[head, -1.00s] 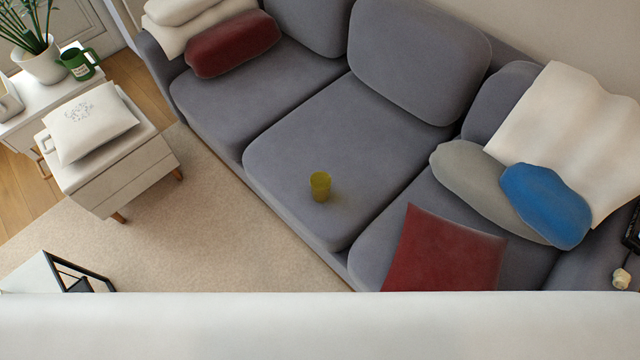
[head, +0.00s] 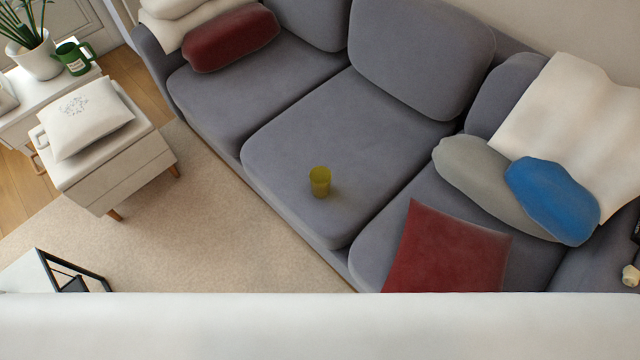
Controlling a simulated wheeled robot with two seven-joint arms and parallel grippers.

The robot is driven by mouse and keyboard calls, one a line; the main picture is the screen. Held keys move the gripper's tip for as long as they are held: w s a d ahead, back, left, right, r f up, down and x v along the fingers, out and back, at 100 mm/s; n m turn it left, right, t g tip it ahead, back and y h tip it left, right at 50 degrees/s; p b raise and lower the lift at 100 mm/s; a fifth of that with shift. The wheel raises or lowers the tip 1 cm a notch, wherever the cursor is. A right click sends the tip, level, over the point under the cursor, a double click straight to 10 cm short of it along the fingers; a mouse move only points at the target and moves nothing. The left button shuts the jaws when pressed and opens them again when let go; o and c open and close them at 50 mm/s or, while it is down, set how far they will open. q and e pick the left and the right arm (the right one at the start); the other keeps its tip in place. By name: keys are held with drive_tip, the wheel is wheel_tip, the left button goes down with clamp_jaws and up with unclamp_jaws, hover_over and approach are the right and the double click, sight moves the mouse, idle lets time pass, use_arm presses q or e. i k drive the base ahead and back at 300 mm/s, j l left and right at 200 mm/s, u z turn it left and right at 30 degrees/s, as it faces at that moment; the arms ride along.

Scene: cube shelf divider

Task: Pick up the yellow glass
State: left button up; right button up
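The yellow glass (head: 320,182) stands upright on the middle seat cushion of the grey sofa (head: 290,130), near the cushion's front part. It looks translucent, and nothing touches it. Neither of my grippers shows in the head view, so their state and place cannot be seen.
A red cushion (head: 445,250), a blue cushion (head: 552,200) and a grey cushion (head: 480,180) lie on the sofa's right part. A white stool (head: 120,165) bearing a pillow stands at left. A black-framed table (head: 45,275) is at lower left. The carpet (head: 220,230) between is clear.

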sight(320, 177)
drive_tip(key=i+j+z, duration=0.1)
drive_tip(key=j, duration=0.3)
drive_tip(key=i+j+z, duration=0.15)
drive_tip(key=j, duration=0.3)
drive_tip(key=i+j+z, duration=0.1)
drive_tip(key=j, duration=0.3)
